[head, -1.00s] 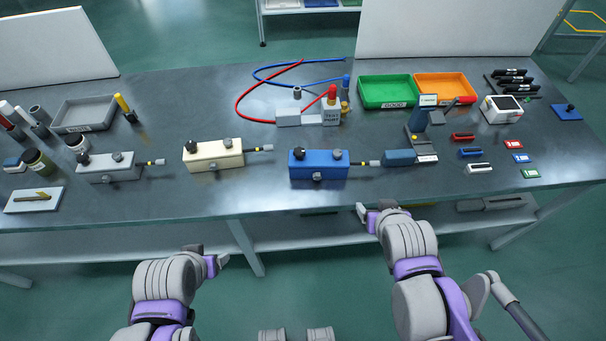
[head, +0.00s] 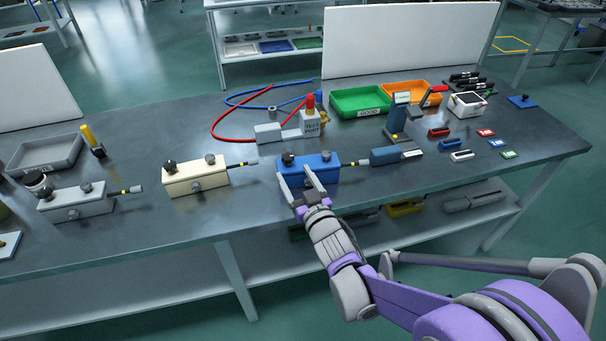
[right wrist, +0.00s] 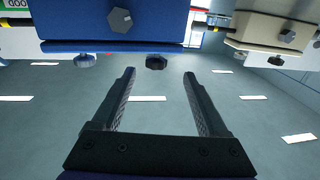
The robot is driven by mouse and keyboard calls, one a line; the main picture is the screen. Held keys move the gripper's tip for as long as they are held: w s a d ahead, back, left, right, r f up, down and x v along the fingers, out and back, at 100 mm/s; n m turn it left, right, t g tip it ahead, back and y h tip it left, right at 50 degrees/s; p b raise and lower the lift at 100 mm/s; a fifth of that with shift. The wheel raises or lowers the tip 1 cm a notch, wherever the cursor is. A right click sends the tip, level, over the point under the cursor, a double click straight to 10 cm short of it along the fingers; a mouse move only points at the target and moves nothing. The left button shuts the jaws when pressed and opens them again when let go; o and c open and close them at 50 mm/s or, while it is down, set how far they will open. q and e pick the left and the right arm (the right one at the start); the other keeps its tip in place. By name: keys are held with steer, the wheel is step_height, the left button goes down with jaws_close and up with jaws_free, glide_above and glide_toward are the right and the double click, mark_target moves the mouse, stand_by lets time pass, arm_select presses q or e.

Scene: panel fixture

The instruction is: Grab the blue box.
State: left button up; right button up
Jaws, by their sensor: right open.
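The blue box (head: 322,170) stands on the grey workbench (head: 240,205), with dark knobs on top and a grey-tipped plug on its right side. My right gripper (head: 299,178) is at the near side of the box, its two fingers open and spread and overlapping the left part of the box's front in the head view. In the right wrist view the blue box (right wrist: 165,28) appears upside down at the top, beyond the open fingers (right wrist: 159,73). Nothing is between the fingers there; whether a fingertip touches the box I cannot tell. My left gripper is out of view.
A cream box (head: 195,178) and a grey box (head: 75,205) stand to the left. A blue-and-grey clamp-like device (head: 395,150) is close on the right. The test port block (head: 311,122) with red and blue hoses is behind. Bare bench lies in front of the boxes.

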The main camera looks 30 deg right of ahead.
mark_target(290, 162)
steer(key=w, duration=0.3)
steer(key=w+d, duration=0.1)
steer(key=w, duration=0.3)
steer(key=shift+w+d, duration=0.2)
steer(key=shift+r, duration=0.1)
jaws_close()
stand_by(1.1)
